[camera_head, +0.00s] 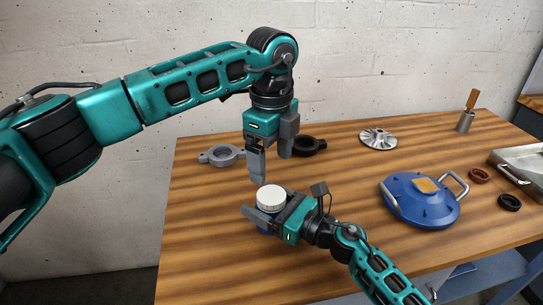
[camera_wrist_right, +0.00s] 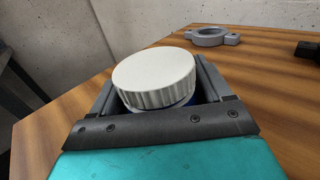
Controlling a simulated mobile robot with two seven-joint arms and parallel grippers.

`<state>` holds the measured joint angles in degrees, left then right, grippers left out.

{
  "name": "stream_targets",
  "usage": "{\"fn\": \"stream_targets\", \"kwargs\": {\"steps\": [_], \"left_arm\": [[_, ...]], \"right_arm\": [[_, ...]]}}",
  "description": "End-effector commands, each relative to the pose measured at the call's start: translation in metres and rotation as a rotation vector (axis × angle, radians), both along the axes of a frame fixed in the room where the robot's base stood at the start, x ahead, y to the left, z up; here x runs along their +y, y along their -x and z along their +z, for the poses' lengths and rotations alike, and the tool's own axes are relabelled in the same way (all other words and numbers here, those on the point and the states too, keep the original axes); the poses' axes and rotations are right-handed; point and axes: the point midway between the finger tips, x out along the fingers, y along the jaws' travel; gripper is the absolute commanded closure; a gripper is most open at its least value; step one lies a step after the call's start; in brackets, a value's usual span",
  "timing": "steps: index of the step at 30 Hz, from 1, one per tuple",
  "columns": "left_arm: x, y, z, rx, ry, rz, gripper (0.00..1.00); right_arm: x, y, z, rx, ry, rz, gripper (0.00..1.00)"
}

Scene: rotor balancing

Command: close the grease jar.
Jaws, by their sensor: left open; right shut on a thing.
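The grease jar (camera_head: 265,229) is a blue jar standing near the middle of the wooden table, mostly hidden by my right gripper. Its white ribbed lid (camera_head: 271,195) sits on top; in the right wrist view the lid (camera_wrist_right: 153,77) covers the jar's mouth and looks slightly tilted, with a blue strip of jar (camera_wrist_right: 190,103) below it. I cannot tell how tightly it sits. My right gripper (camera_head: 262,216) is shut around the jar's body, below the lid. My left gripper (camera_head: 270,165) is open and empty, pointing down above the lid and apart from it.
Behind are a grey ring clamp (camera_head: 222,155), a black ring clamp (camera_head: 309,145) and a silver impeller (camera_head: 378,139). To the right are a blue round cover (camera_head: 421,205) with handles, small brown and black rings (camera_head: 509,202) and a metal tray (camera_head: 520,163). The table's left part is clear.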

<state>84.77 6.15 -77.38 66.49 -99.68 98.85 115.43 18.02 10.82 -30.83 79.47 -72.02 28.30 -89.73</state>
Motion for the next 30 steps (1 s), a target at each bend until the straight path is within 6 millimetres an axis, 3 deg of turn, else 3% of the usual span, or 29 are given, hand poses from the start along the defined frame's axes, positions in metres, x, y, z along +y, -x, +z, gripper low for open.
{"fn": "stream_targets", "kwargs": {"steps": [7,21,30], "left_arm": [[0.000,0.000,-0.011,0.002,-0.002,-0.002,0.16],[0.000,0.000,-0.074,0.001,-0.002,-0.002,0.16],[0.000,0.000,-0.081,0.000,0.000,-0.002,0.16]], "right_arm": [[0.000,0.000,0.000,0.000,0.000,0.001,1.00],[0.000,0.000,0.000,0.000,0.000,0.001,1.00],[0.000,0.000,0.000,0.000,0.000,0.001,1.00]]}}
